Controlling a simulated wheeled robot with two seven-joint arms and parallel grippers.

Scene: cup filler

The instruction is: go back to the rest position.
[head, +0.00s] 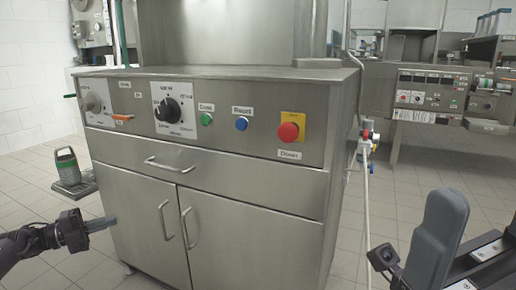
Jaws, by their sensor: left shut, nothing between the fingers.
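My left gripper (108,223) reaches in from the left edge, low in the head view. It is shut and empty, in front of the left side of a steel cup filler cabinet (230,188) and apart from anything it could hold. Parts of my right arm show at the bottom right, but its fingertips are out of the picture. The cabinet front carries a black dial (168,110), a green button (206,119), a blue button (242,124) and a red knob on a yellow plate (288,132).
Below the panel are a drawer handle (168,164) and two door handles. Another machine (430,96) stands at the back right. Tiled floor is clear at the lower left.

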